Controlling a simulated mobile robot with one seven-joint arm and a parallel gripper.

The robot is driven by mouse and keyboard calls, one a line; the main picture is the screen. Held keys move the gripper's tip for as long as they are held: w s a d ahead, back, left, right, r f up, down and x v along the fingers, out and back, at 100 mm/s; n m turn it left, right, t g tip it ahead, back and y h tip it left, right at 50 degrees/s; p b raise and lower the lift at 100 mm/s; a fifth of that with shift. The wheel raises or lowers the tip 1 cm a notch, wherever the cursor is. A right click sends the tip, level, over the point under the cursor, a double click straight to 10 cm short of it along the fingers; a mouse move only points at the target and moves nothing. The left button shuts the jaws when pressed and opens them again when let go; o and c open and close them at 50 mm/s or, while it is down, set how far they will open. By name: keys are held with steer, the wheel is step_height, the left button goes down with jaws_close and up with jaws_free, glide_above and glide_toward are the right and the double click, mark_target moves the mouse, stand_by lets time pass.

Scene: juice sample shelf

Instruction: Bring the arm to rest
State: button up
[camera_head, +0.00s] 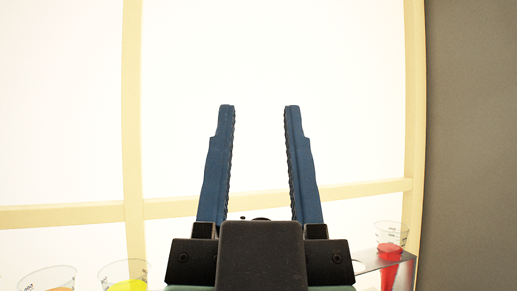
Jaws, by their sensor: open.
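My gripper (260,107) is in the middle of the head camera view, pointing up. Its two blue ridged fingers stand apart with nothing between them. It is open and empty, in front of a bright pale background. Its black body hides part of what lies behind it at the bottom. The rest of my arm is not clearly seen.
A cup with red juice (389,250) stands at the lower right by a dark shelf edge (385,262). Cups with yellow (126,285) and orange (60,289) contents show at the bottom left. A cream frame (133,100) crosses behind; a grey wall (473,140) is at right.

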steer(key=shift+s+r, duration=0.15)
step_height(320, 180, up, 25)
steer(key=p, duration=2.5)
steer(key=shift+a, duration=0.1)
